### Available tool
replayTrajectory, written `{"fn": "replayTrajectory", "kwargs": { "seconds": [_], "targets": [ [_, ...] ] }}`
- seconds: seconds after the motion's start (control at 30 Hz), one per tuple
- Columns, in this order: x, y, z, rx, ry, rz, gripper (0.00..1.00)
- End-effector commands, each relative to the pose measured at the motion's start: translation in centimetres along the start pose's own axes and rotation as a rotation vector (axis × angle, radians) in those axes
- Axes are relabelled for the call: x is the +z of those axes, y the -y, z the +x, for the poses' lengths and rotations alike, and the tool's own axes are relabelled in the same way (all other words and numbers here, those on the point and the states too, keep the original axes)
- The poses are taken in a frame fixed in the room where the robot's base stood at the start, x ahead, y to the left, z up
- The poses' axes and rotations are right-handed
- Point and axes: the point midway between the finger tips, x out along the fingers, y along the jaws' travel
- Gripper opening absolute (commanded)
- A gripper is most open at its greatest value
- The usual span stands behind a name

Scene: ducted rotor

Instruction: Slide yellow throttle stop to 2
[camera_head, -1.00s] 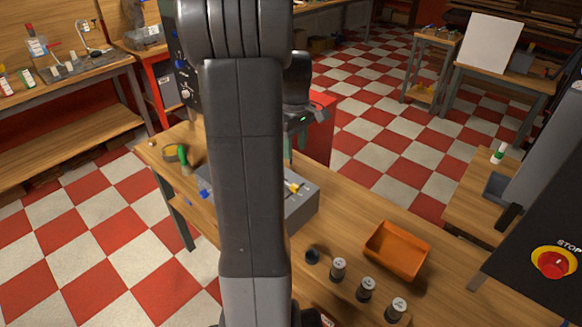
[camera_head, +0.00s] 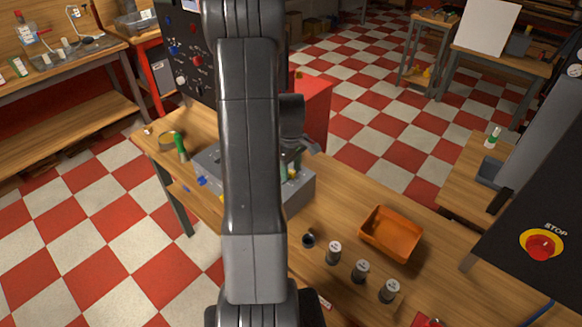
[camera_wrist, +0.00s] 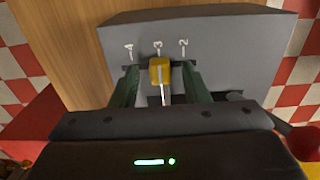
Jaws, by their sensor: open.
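The yellow throttle stop (camera_wrist: 160,70) sits in a dark slot on the grey box (camera_wrist: 215,38). In the wrist view it is by the middle mark, which looks like a 3. The mark 2 (camera_wrist: 183,44) is to its right, and another mark (camera_wrist: 128,50), hard to read, is to its left. My gripper (camera_wrist: 161,84) is open, with one green finger on each side of the yellow stop and gaps between. In the head view my gripper (camera_head: 290,168) is down at the grey box (camera_head: 300,195), and my arm hides much of the box.
The box stands on a wooden bench (camera_head: 340,195). An orange tray (camera_head: 391,234) and several dark cylinders with pale tops (camera_head: 361,270) are to the right. A green-handled tool (camera_head: 181,148) lies to the left. A red cabinet (camera_head: 312,105) stands behind.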

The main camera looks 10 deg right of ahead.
Motion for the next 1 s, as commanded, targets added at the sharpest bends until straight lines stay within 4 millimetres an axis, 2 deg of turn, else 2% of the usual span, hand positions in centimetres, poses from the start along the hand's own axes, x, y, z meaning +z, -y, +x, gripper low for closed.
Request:
{"fn": "replayTrajectory", "kwargs": {
  "seconds": [0.27,0.4,0.47,0.5,0.7,1.0],
  "targets": [
    [0.0,0.0,0.1,0.0,0.0,0.0,0.42],
    [0.0,0.0,0.1,0.0,0.0,0.0,0.14],
    [0.0,0.0,0.1,0.0,0.0,0.0,0.03],
    [0.0,0.0,0.1,0.0,0.0,0.0,0.0],
    [0.0,0.2,0.1,0.0,0.0,-0.001,0.0],
    [0.0,3.3,0.2,-0.001,0.0,0.0,0.0]
  ]
}}
